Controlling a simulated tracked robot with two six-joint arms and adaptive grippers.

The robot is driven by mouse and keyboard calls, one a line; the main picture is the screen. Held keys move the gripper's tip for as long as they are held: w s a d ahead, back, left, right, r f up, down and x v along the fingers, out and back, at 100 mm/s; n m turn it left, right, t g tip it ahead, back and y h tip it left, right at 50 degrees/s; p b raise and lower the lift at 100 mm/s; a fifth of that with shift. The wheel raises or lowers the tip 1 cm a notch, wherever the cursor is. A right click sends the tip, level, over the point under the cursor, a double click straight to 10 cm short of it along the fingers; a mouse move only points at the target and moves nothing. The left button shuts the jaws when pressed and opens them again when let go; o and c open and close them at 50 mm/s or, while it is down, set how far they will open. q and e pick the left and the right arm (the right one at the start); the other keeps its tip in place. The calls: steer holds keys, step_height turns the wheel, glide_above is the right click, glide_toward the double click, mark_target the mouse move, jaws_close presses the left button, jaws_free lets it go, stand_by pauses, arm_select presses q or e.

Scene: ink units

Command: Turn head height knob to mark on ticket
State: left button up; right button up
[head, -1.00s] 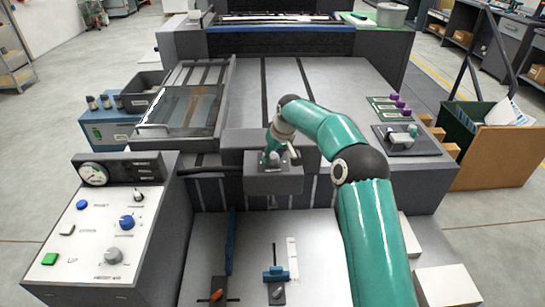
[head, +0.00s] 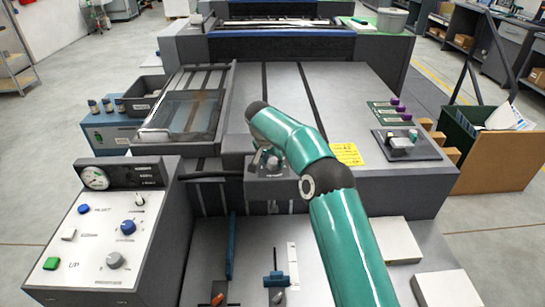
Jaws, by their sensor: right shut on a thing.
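The dark grey print head box (head: 262,188) hangs at the front middle of the grey machine bed. My right arm comes in from the lower right, and its right gripper (head: 268,161) is at the top of this box. The gripper is shut on the head height knob, which is mostly hidden by the fingers and the arm. The knob's pointer and marks cannot be made out. The yellow ticket (head: 347,154) lies on the bed just right of my arm; its print is too small to read. My left gripper is not in view.
A control panel (head: 95,240) with a gauge, buttons and knobs stands at the left. A clear-lidded frame (head: 185,110) lies on the bed's left. Small levers (head: 277,279) sit on the lower front plate. White blocks (head: 395,240) are at the lower right.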

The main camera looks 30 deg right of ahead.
steer(key=shift+w+a+r+m+g+p, duration=0.15)
steer(key=shift+m+g+p, duration=0.25)
steer(key=shift+m+p, duration=0.85)
steer(key=shift+m+g+p, duration=0.3)
steer(key=shift+m+p, duration=0.45)
steer(key=shift+p, duration=0.1)
steer(key=o, duration=1.1)
steer(key=shift+a, duration=0.1)
steer(key=shift+o, duration=0.2)
steer(key=v, duration=1.1)
steer(key=shift+a+r, duration=0.15)
steer(key=shift+a, duration=0.1)
